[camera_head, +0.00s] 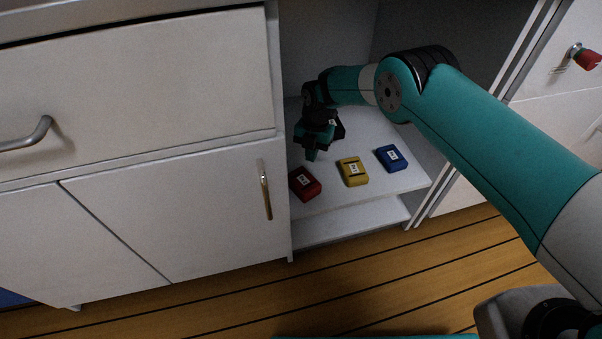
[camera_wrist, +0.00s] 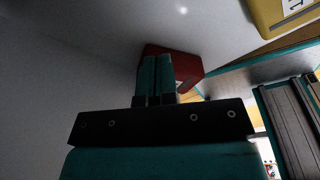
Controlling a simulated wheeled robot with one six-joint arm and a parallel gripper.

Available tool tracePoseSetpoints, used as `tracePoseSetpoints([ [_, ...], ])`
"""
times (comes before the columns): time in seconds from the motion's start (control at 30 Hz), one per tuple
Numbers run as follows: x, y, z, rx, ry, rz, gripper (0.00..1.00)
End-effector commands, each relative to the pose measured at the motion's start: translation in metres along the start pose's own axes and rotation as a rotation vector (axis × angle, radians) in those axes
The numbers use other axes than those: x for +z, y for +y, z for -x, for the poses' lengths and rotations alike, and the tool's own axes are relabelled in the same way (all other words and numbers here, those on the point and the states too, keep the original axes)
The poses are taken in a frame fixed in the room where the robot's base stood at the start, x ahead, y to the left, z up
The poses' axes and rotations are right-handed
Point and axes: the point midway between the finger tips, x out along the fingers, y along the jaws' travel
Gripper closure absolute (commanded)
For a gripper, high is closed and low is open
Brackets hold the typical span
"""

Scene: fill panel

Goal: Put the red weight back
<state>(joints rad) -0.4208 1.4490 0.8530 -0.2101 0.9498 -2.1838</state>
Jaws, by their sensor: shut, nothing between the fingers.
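The red weight (camera_head: 305,184) is a small red block with a white label. It lies on the white shelf (camera_head: 331,197) inside the open cabinet, near the front left. In the wrist view the red weight (camera_wrist: 190,67) is just beyond the fingertips and partly hidden by them. My gripper (camera_head: 311,156) is above and slightly behind the red weight, with its fingers pointing down. In the wrist view my gripper (camera_wrist: 157,60) has both fingers together with nothing between them. Whether the fingertips touch the weight cannot be told.
A yellow weight (camera_head: 353,172) and a blue weight (camera_head: 391,158) lie in a row to the right on the same shelf. The cabinet's left side and a closed door with a handle (camera_head: 265,190) border the opening. The floor (camera_head: 330,285) in front is clear.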

Motion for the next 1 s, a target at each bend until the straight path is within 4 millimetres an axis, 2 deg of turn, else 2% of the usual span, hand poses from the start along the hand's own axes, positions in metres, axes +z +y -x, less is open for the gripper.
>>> tracePoseSetpoints([
  [0.43,-0.076,0.001,-0.013,-0.002,0.000,0.004,1.00],
  [0.5,-0.074,0.001,-0.024,-0.001,-0.001,0.001,1.00],
  [0.6,-0.073,0.001,-0.029,-0.001,-0.001,0.001,1.00],
  [1.0,-0.073,0.001,-0.034,-0.001,0.000,0.003,1.00],
])
